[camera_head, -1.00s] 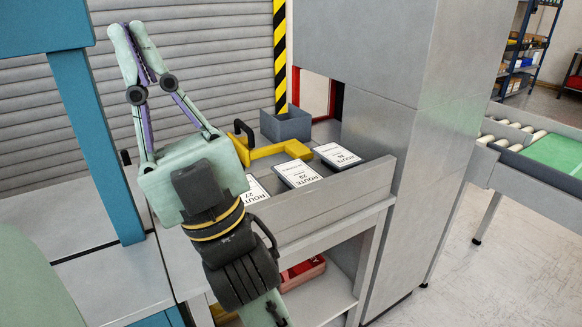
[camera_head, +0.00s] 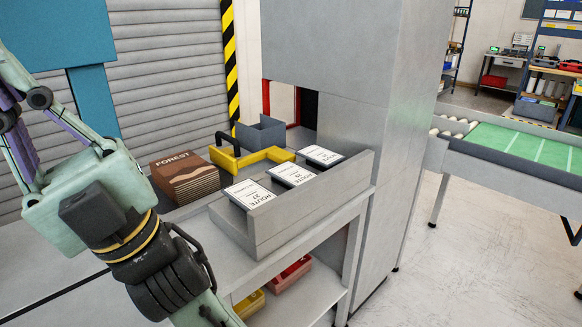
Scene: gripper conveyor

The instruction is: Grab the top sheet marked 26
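Three white sheets lie in a row on the grey sloped holder (camera_head: 262,222) in the head view. The left sheet (camera_head: 249,194) reads ROUTE 27. The middle sheet (camera_head: 293,174) reads ROUTE and a number that looks like 29. The right sheet (camera_head: 320,155) has print too small to read surely, so I cannot confirm which is marked 26. Each lies on a dark-edged stack or pad. My gripper (camera_head: 22,110) is at the left edge, pointing up, apart from the sheets. Its fingertips are cut off by the frame.
A brown stack labelled FOREST (camera_head: 184,178) stands left of the holder. Behind are a yellow bracket with a black handle (camera_head: 255,158) and a grey bin (camera_head: 262,134). A tall grey cabinet (camera_head: 350,70) rises at right, with a green-belted conveyor (camera_head: 520,145) beyond. Red and yellow bins sit below.

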